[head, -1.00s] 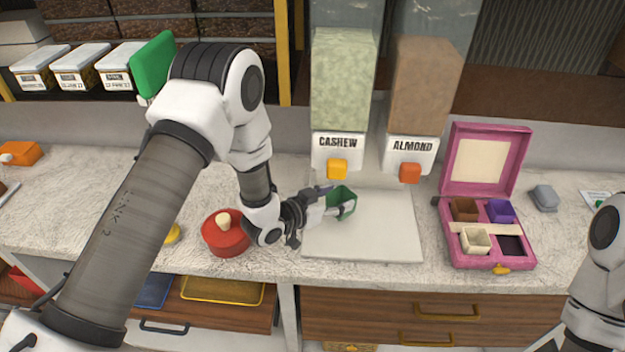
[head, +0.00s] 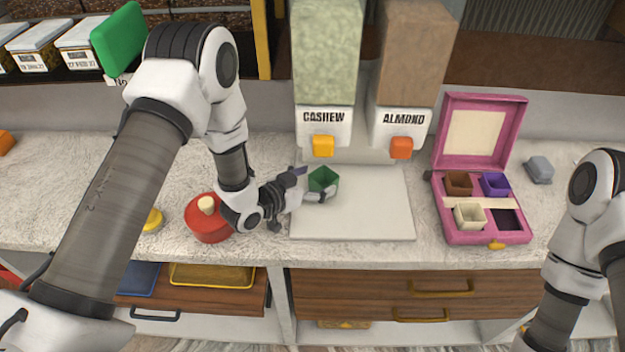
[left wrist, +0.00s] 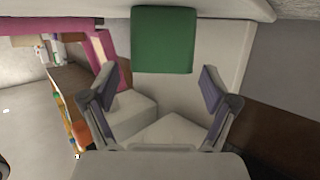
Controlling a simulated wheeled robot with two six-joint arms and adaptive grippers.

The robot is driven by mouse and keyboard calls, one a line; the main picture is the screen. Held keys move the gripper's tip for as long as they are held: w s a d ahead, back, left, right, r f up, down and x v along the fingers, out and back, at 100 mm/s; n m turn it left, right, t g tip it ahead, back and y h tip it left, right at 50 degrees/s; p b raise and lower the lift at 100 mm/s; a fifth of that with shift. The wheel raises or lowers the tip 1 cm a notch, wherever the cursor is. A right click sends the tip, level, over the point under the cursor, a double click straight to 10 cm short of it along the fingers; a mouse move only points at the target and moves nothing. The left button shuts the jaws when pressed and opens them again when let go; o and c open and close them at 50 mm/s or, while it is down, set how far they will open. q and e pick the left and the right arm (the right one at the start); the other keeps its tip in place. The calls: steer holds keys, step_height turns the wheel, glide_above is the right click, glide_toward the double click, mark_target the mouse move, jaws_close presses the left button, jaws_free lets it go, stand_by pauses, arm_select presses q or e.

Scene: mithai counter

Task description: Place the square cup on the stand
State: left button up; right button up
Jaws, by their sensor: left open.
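The square cup (head: 323,179) is green and stands upright, open side up, on the white stand (head: 375,215) below the cashew dispenser. My left gripper (head: 311,184) is open at the cup's near left side, one finger overlapping its lower edge in the head view. In the left wrist view the cup (left wrist: 163,40) lies beyond the spread fingers of the left gripper (left wrist: 160,85), with nothing between them. I cannot tell whether a finger still touches it. My right arm shows at the right edge; its gripper is out of view.
A red lidded pot (head: 208,220) stands close beside my left wrist. The cashew (head: 323,125) and almond (head: 402,125) dispensers hang over the stand's back. An open pink box (head: 437,215) with small cups stands to the right. The stand's right part is bare.

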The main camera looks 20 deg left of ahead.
arm_select(q)
steer(key=shift+a+f, duration=0.1)
steer(key=b+v, duration=0.2)
steer(key=v, duration=0.9)
steer(key=shift+s, duration=0.25)
